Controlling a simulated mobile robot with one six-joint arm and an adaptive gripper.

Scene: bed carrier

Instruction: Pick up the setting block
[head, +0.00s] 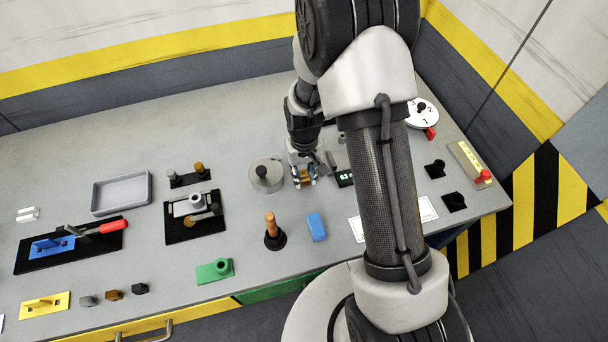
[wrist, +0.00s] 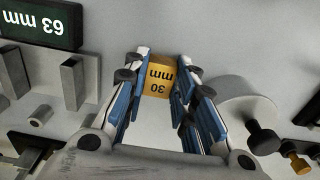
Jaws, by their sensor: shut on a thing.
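The setting block, an orange-yellow block marked "30 mm" (wrist: 161,78), sits between the fingertips of my gripper (wrist: 162,72) in the wrist view. The blue-padded fingers touch it on both sides, and my gripper is shut on it. In the head view my gripper (head: 303,181) points down over the middle of the grey bench, just right of a round grey cylinder. Only a little of the block's yellow shows there between the fingers. I cannot tell whether the block touches the bench.
A dark "63 mm" display (wrist: 38,22) and grey upright pieces stand close on one side of my gripper. The grey cylinder (head: 266,175) is close on the other. A blue block (head: 316,227) and an orange-handled peg (head: 272,232) stand nearer the bench's front edge.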

